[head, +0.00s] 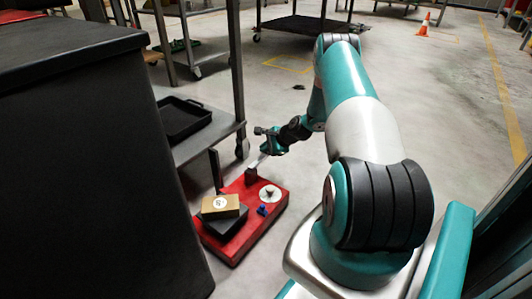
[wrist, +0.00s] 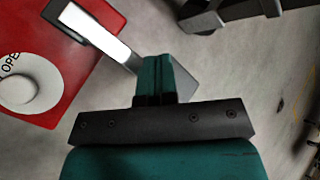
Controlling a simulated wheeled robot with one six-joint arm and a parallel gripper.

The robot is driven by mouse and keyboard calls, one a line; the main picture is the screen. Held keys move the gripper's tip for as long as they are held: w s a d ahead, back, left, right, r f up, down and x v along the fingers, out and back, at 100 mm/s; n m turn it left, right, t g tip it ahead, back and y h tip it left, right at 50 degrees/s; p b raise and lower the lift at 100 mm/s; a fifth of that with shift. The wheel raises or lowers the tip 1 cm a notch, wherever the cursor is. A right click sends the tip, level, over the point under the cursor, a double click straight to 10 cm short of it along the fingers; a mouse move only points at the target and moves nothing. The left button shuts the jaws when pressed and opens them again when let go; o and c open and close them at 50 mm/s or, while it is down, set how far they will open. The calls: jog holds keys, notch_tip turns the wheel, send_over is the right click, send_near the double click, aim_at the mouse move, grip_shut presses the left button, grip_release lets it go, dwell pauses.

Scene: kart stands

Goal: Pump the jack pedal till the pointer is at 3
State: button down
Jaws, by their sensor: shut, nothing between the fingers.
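The red jack base (head: 237,247) stands on the floor, and its corner shows in the wrist view (wrist: 112,20). A pale pedal lever (head: 258,161) sticks out from its far end; in the wrist view the lever (wrist: 100,34) runs to a grey pad (wrist: 182,80). My gripper (head: 268,147) is shut and empty. In the wrist view its fingertips (wrist: 155,62) overlap the pad; I cannot tell whether they touch it. A white dial with a knob (head: 269,193) shows part of the word "OPE" in the wrist view (wrist: 40,85). No pointer reading is legible.
A metal shelf cart (head: 207,143) with a black tray (head: 183,119) and a black cabinet (head: 90,170) flank the left.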

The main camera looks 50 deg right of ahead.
aim_at(265, 154)
jog(key=shift+d+f+b, duration=0.2)
jog(key=shift+f+b, duration=0.7)
jog(key=shift+f, duration=0.65)
dwell(0.9)
jog(key=shift+r, duration=0.1)
jog(key=shift+s+d+r+p, duration=0.1)
jog(key=shift+r+p, duration=0.55)
jog(key=shift+p, duration=0.05)
jog(key=shift+a+r+p, duration=0.25)
jog(key=shift+r+p, duration=1.25)
jog(key=shift+r, duration=0.1)
notch_tip(265, 154, up, 5)
jog(key=p, duration=0.4)
jog(key=shift+a+p, duration=0.15)
jog(key=shift+p, duration=0.2)
